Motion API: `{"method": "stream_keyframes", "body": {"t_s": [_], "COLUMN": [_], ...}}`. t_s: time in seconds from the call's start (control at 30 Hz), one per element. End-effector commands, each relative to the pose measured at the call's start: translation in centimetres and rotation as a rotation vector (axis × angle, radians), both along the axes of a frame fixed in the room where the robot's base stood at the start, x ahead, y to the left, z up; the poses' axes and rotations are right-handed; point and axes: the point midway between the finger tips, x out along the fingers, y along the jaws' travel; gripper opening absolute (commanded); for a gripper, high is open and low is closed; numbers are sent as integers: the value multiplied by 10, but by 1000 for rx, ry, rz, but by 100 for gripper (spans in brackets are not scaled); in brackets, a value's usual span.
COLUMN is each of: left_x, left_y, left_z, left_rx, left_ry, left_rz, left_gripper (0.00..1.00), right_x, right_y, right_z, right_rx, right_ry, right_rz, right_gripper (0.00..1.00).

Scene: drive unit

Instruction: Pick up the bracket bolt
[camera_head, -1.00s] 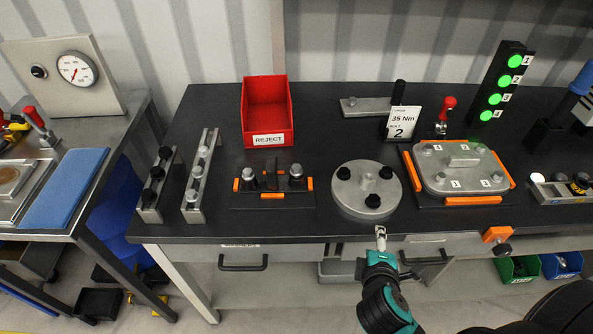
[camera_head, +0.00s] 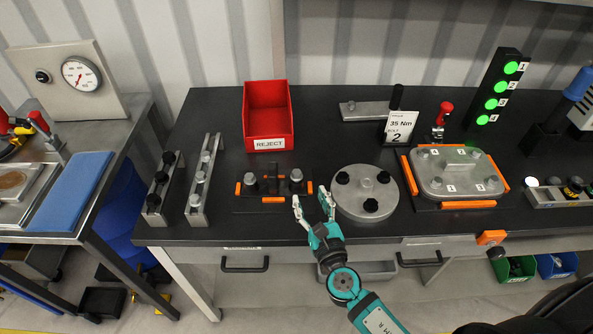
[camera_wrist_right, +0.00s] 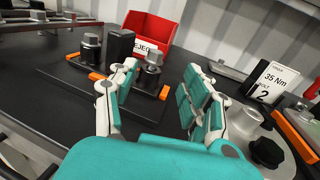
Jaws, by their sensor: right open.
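A black fixture with orange edges (camera_head: 272,204) sits near the bench's front, with a dark upright block (camera_head: 272,178) between two grey bolt-like pieces. One is at the left (camera_head: 250,180), and one at the right (camera_head: 295,179) also shows in the right wrist view (camera_wrist_right: 152,68). I cannot tell for sure which one is the bracket bolt. My right gripper (camera_head: 312,200) is open and empty, its fingers spread between this fixture and the round grey plate (camera_head: 345,205). In the right wrist view the gripper (camera_wrist_right: 163,75) has the right-hand piece ahead, apart from both fingers. My left gripper is not in view.
Two rails with bolts (camera_head: 200,187) stand to the left. A red REJECT bin (camera_head: 267,115) stands behind the fixture. A 35 Nm card (camera_head: 400,128) and a grey cover plate (camera_head: 455,180) are to the right. The bench between the bin and the fixture is clear.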

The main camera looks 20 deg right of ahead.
Motion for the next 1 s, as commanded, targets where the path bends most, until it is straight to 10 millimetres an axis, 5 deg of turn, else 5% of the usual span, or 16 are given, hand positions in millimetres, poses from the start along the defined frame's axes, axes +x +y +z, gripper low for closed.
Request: {"method": "stream_keyframes", "body": {"t_s": [0.63,1.0], "left_x": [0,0], "left_y": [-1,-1], "left_z": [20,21], "left_rx": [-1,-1], "left_ry": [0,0], "left_rz": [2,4], "left_gripper": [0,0], "right_x": [78,86], "right_y": [6,5], "right_z": [3,1], "right_rx": [1,3], "right_ry": [-1,1], "right_rz": [-1,-1], "right_gripper": [49,45]}}
